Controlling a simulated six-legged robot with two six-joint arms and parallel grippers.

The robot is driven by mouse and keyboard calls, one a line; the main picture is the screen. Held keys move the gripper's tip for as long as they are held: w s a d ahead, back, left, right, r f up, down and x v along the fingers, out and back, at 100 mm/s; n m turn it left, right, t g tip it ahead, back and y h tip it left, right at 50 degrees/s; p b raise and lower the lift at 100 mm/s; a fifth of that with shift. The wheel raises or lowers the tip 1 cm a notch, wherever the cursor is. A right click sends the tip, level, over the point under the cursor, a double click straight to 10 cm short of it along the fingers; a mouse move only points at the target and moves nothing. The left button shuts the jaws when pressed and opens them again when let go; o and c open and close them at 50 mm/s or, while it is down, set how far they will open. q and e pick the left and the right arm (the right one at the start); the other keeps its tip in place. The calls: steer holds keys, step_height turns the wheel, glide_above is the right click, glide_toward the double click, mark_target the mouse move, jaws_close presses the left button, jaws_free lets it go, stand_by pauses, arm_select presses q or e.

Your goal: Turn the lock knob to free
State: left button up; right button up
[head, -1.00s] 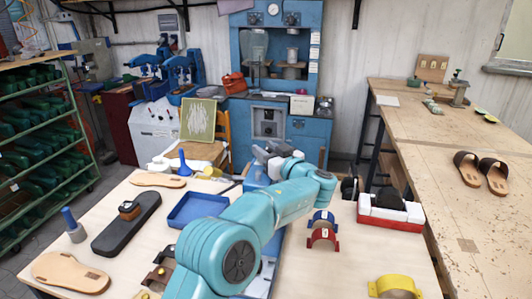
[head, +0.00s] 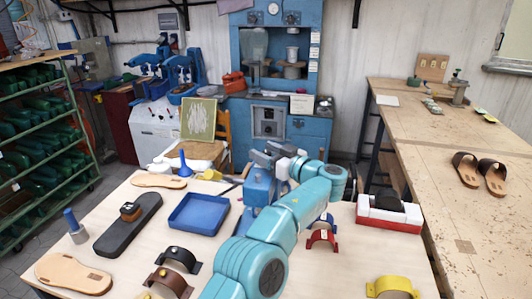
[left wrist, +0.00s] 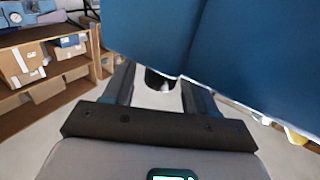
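My left gripper (head: 266,156) is above and beside a blue block-like device (head: 258,187) at the back of the near table. In the left wrist view, my left gripper (left wrist: 158,95) has its two dark fingers apart, so it is open. A large blue surface (left wrist: 220,45) fills the upper right there, close to the fingers. A dark rounded part (left wrist: 158,80) shows between the fingertips; I cannot tell if it is the lock knob or if it is touched. No knob can be made out clearly in the head view. My right gripper is not in view.
An empty blue tray (head: 198,213) lies left of my arm. A red-and-white box (head: 390,214) and a yellow arch (head: 392,287) are at right.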

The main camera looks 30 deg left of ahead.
arm_select(q)
steer(key=shift+d+f, duration=0.15)
steer(key=shift+d, duration=0.1)
steer(key=b+v, duration=0.3)
steer(key=v, duration=1.2)
steer(key=shift+s+d+b, duration=0.25)
steer(key=shift+d+b, duration=0.1)
steer(key=shift+b, duration=0.05)
steer(key=shift+w, duration=0.1)
